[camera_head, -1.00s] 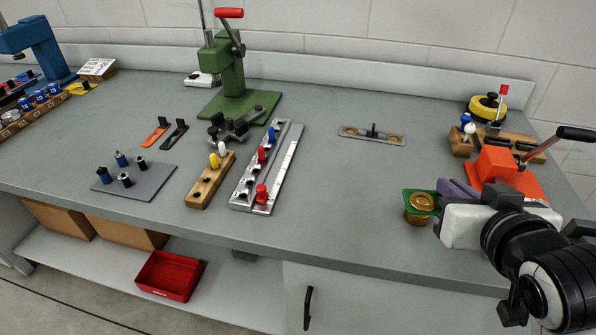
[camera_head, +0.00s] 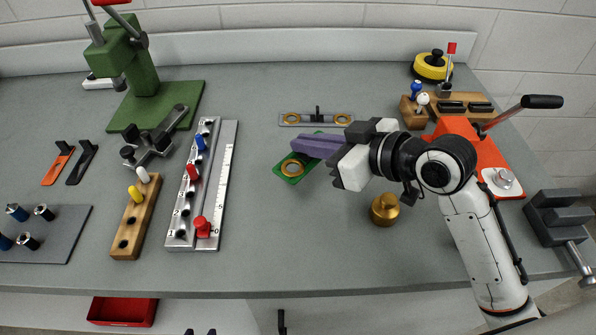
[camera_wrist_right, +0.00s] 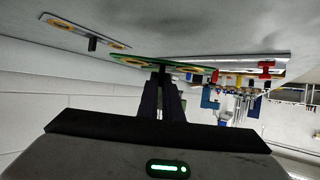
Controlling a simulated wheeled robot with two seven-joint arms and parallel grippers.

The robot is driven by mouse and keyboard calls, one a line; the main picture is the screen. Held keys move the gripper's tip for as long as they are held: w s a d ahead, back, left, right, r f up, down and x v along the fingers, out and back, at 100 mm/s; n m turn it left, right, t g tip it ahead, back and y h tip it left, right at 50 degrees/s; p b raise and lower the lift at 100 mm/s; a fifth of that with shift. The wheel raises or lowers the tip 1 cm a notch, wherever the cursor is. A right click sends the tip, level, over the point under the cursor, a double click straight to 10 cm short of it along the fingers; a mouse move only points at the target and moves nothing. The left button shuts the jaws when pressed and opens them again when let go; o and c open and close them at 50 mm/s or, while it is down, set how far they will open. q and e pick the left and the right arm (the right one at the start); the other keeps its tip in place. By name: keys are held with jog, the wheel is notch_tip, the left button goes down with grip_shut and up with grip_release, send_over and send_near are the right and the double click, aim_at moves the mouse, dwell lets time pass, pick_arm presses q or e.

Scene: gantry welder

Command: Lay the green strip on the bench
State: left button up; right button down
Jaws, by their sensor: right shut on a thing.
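The green strip (camera_head: 281,170) shows a brass-coloured ring at its near left end in the head view. My right gripper (camera_head: 308,147) is shut on it with purple fingers, which hide its middle. In the right wrist view the strip (camera_wrist_right: 190,68) runs across the fingertips (camera_wrist_right: 161,72), close to the bench surface (camera_head: 310,230); whether it touches cannot be told. Two dark fingertips at the bottom edge of the head view look like my left gripper (camera_head: 200,331), apart and empty.
A grey strip with two rings (camera_head: 290,119) lies just behind the green strip. A brass weight (camera_head: 385,210) stands in front of my right gripper. Bench between rail and weight is clear.

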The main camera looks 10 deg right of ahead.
aim_at(298, 158)
jog(key=a+n+g+y, duration=0.1)
jog(key=n+g, duration=0.1)
jog(key=a+n+g+y, duration=0.1)
jog(key=n+g+y, duration=0.1)
jog(key=n, duration=0.1)
jog(key=shift+a+f+y+p, duration=0.1)
jog(key=shift+a+y+p, duration=0.1)
jog(key=shift+y+p, duration=0.15)
jog(key=r+n+g, duration=0.1)
jog(key=r, duration=0.1)
jog(key=r+n+g+y, duration=0.1)
jog(key=n+g, duration=0.1)
jog(key=shift+d+r, duration=0.2)
jog(key=shift+r, duration=0.2)
jog(key=shift+r+g, duration=0.3)
notch_tip(298, 158, down, 5)
jog(key=shift+s+p, duration=0.1)
jog(key=shift+p, duration=0.3)
jog(key=shift+f, duration=2.35)
jog(key=c, duration=1.9)
grip_release()
jog(key=shift+c, duration=0.2)
